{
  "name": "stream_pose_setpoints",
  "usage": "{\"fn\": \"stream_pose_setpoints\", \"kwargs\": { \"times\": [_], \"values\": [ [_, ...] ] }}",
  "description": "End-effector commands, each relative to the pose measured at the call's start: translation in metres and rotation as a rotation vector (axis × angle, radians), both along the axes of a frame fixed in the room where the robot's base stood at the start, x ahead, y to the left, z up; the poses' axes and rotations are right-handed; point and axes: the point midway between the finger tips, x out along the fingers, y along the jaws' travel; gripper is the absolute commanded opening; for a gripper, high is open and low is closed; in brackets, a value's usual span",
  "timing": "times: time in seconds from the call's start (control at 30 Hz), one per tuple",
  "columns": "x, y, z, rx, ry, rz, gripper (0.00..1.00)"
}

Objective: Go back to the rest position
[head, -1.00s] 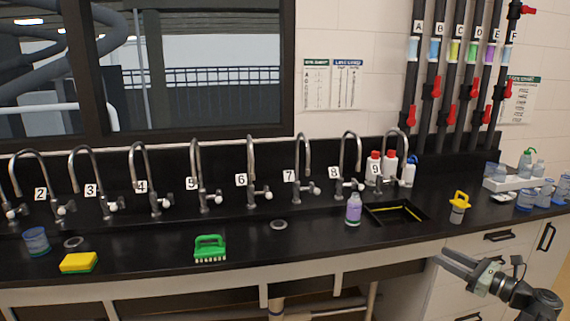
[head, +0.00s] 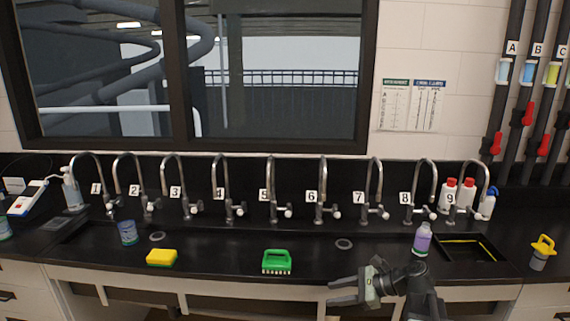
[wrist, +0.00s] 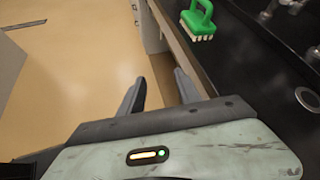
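My gripper (head: 345,293) is in front of the counter's front edge, at the lower middle right of the head view. Its two fingers are apart with nothing between them. In the wrist view the open fingers (wrist: 160,92) point over the tan floor beside the counter edge. A green brush (head: 276,262) sits on the counter to the left of my gripper; it also shows in the wrist view (wrist: 198,18). A row of numbered taps (head: 272,190) stands along the back of the black counter (head: 210,262).
A purple-labelled bottle (head: 422,240) stands by the sink (head: 466,247). A yellow sponge (head: 161,257), a blue cup (head: 127,233) and a yellow-topped item (head: 541,252) are on the counter. Lettered pipes with red valves (head: 521,113) are at right. The floor (wrist: 70,85) beside the counter is clear.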

Motion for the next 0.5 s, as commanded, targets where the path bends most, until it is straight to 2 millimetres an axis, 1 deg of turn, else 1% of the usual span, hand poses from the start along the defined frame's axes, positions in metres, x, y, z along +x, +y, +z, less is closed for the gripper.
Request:
{"fn": "stream_pose_setpoints", "kwargs": {
  "times": [0.03, 0.1, 0.17, 0.2, 0.23, 0.27, 0.3, 0.37, 0.43, 0.5],
  "values": [
    [-0.011, 0.032, -0.003, -0.089, -0.025, 0.097, 0.40],
    [-0.026, 0.063, -0.019, -0.230, -0.077, 0.243, 0.40],
    [-0.041, 0.082, -0.033, -0.359, -0.133, 0.381, 0.40],
    [-0.050, 0.090, -0.042, -0.449, -0.174, 0.481, 0.40],
    [-0.057, 0.093, -0.049, -0.516, -0.207, 0.558, 0.40],
    [-0.063, 0.093, -0.055, -0.580, -0.238, 0.633, 0.40],
    [-0.070, 0.089, -0.063, -0.661, -0.278, 0.732, 0.40],
    [-0.077, 0.074, -0.073, -0.781, -0.331, 0.878, 0.40],
    [-0.083, 0.044, -0.083, -0.901, -0.374, 1.034, 0.40],
    [-0.086, 0.018, -0.087, -0.989, -0.408, 1.184, 0.40]
  ]
}}
